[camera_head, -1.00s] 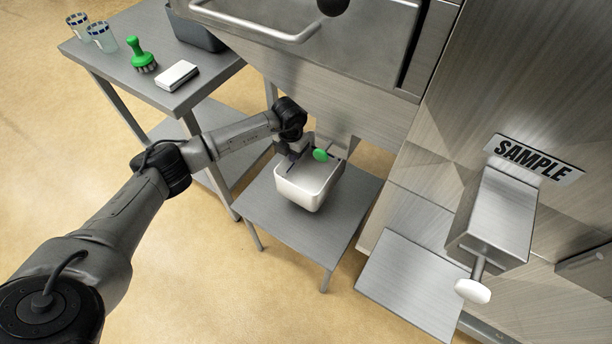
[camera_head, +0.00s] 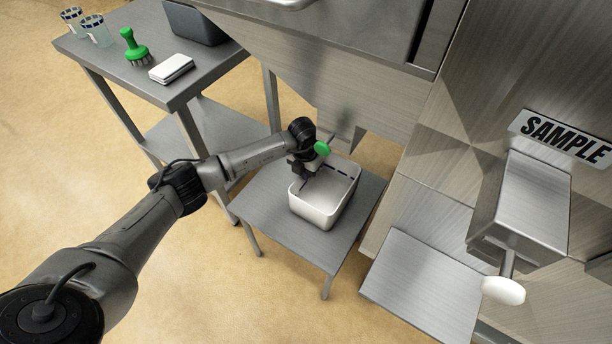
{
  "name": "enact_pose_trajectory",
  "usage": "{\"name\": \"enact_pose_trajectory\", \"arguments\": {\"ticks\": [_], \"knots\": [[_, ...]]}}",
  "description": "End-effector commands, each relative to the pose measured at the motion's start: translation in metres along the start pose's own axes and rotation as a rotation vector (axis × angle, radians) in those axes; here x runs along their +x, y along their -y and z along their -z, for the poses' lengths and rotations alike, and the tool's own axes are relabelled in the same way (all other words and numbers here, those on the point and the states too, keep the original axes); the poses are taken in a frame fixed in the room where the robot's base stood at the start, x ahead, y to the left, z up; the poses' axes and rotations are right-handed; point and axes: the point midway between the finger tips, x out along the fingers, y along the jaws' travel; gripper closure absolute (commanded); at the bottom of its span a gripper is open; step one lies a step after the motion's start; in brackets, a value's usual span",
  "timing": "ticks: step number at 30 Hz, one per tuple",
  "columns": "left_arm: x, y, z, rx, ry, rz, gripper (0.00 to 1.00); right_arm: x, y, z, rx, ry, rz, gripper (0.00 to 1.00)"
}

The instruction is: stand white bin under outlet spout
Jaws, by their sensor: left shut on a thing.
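The white bin (camera_head: 322,213) is upright over the low grey table (camera_head: 265,210), with its open top facing up. I cannot tell for sure whether its base touches the table. My left gripper (camera_head: 309,181) is shut on the bin's left rear wall; the fingertips are partly hidden. The outlet spout (camera_head: 357,139) is the narrow lower end of the steel hood, above and behind the bin's rear edge in this view. A green round knob (camera_head: 322,148) shows close to my left wrist, below the hood. My right gripper is out of view.
A taller side table (camera_head: 130,78) at upper left holds two glasses (camera_head: 97,32), a green brush (camera_head: 134,47), a white block (camera_head: 171,69) and a grey tub (camera_head: 195,24). The steel cabinet with the SAMPLE sign (camera_head: 562,137) and a white knob (camera_head: 503,291) stands at right.

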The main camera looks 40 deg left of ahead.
Motion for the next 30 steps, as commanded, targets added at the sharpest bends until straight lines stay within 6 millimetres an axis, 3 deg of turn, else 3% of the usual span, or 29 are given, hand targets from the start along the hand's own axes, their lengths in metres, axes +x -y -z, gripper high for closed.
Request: {"name": "enact_pose_trajectory", "arguments": {"ticks": [1,15,16,23,30], "knots": [[0.0036,0.0025,-0.0015,0.000,0.005,0.004,1.00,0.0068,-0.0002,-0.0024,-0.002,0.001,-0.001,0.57],[0.0055,0.0028,-0.0013,0.000,0.004,0.003,1.00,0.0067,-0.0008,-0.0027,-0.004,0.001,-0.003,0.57],[0.0056,0.0026,-0.0008,0.000,0.003,0.002,0.92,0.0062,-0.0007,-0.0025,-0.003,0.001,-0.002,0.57],[0.0056,0.0026,-0.0007,0.000,0.003,0.001,0.70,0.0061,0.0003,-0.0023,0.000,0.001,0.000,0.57],[0.0053,0.0027,-0.0007,0.000,0.003,0.001,0.69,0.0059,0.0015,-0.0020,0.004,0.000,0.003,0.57]]}}
